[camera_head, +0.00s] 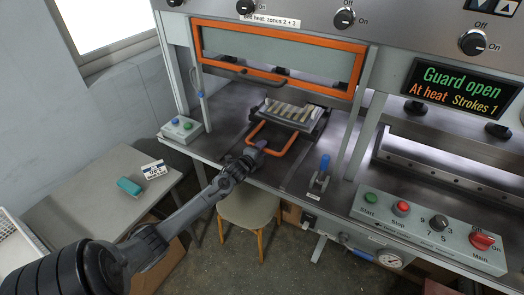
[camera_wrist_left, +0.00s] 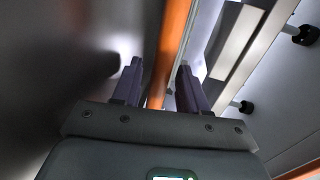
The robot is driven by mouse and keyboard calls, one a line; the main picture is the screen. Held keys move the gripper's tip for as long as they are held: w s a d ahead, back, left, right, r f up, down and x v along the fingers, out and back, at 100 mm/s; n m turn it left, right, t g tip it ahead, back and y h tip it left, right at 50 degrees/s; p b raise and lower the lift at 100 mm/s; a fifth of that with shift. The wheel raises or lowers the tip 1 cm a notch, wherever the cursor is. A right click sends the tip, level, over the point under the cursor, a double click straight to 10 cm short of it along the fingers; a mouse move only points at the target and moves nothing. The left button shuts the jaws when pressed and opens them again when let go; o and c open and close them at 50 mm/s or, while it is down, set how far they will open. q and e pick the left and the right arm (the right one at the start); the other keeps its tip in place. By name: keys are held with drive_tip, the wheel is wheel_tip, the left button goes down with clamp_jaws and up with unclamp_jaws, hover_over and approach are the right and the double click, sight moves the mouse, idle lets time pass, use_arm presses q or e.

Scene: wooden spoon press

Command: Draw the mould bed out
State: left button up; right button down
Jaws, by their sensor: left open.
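The mould bed (camera_head: 316,126) lies on the press table under the raised orange-framed guard, with several pale wooden pieces (camera_head: 290,110) on it. Its orange loop handle (camera_head: 288,150) points toward the front edge. My left gripper (camera_head: 258,148) is at the left front part of this handle. In the left wrist view, the two fingers of the gripper (camera_wrist_left: 158,78) stand apart. The orange bar (camera_wrist_left: 172,40) runs between them, and the fingers do not appear closed on it. The fingertips are small and partly hidden in the head view. My right gripper is not in view.
The orange guard frame (camera_head: 280,64) is up, and the display (camera_head: 463,88) reads "Guard open", "At heat" and "Strokes 1". A blue-handled clamp (camera_head: 322,168) stands right of the handle. A button box (camera_head: 181,129) is at left, a control panel (camera_head: 430,230) at right. A stool (camera_head: 248,207) stands below.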

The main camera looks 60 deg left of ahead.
use_arm(q)
drive_tip(key=shift+w+a+f, duration=0.1)
drive_tip(key=shift+w+a, duration=0.1)
drive_tip(key=shift+w, duration=0.2)
drive_tip(key=shift+c, duration=0.4)
clamp_jaws()
